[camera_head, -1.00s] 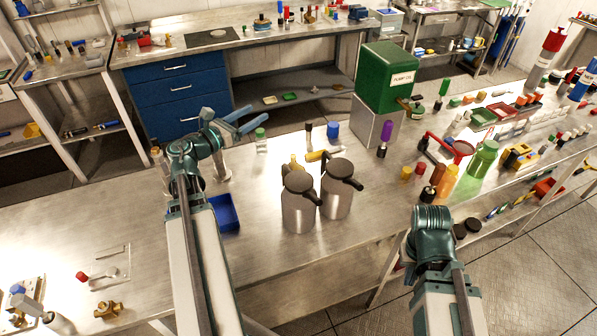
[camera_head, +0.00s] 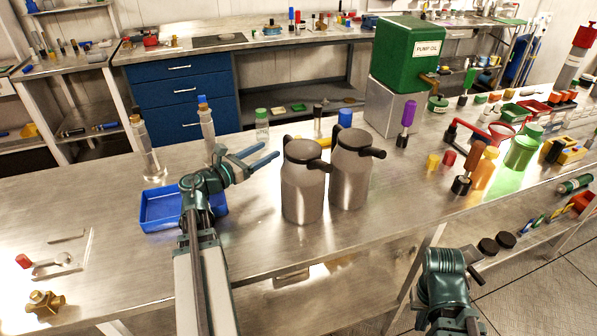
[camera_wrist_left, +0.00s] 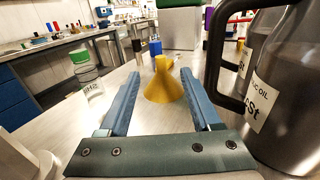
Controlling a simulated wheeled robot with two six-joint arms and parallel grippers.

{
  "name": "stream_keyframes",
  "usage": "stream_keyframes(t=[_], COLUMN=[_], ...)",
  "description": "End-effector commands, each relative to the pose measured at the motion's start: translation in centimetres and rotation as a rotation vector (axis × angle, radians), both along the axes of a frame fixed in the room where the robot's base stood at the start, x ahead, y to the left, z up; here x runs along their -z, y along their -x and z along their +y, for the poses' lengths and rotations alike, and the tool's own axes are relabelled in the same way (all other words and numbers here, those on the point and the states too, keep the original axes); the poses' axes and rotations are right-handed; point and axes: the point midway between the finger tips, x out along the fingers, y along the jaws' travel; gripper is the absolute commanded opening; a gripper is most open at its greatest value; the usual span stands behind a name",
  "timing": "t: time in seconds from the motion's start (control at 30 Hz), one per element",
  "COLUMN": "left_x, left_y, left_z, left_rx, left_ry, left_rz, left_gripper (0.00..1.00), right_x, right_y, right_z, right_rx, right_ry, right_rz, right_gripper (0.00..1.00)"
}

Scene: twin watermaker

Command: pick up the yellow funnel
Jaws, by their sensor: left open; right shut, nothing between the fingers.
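The yellow funnel (camera_wrist_left: 172,88) stands wide end down on the steel bench in the left wrist view, ahead of and partly between my left fingers. In the head view the jugs hide most or all of it. My left gripper (camera_head: 271,150) is open and empty, low over the bench to the left of the steel jugs. Its two blue fingers also show in the left wrist view (camera_wrist_left: 161,73), with the funnel apart from them. My right arm's wrist shows at the lower right of the head view, but its fingers are hidden.
Two steel jugs with black handles, the left one (camera_head: 303,190) and the right one (camera_head: 350,175), stand close to my left gripper. A clear bottle with a green cap (camera_head: 262,128), a blue tray (camera_head: 160,208) and a green pump-oil box (camera_head: 407,55) stand around.

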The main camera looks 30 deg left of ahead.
Motion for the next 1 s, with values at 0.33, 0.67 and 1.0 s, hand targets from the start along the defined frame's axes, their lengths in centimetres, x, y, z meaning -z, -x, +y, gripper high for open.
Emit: stream_keyframes(t=[0.33, 0.67, 1.0], left_x=[1.6, 1.6, 1.6], left_y=[0.0, -5.0, -8.4], left_z=[0.0, -1.1, -2.0], left_rx=[0.000, 0.005, 0.001], left_ry=[0.000, 0.000, 0.000], left_rz=[0.000, 0.000, 0.000], left_gripper=[0.65, 0.65, 0.65], right_x=[1.6, 1.5, 1.5], right_y=[0.0, 0.0, 0.0], right_z=[0.0, 0.0, 0.0], right_rx=[0.000, 0.000, 0.000], right_ry=[0.000, 0.000, 0.000], right_rz=[0.000, 0.000, 0.000], right_gripper=[0.00, 0.00, 0.00])
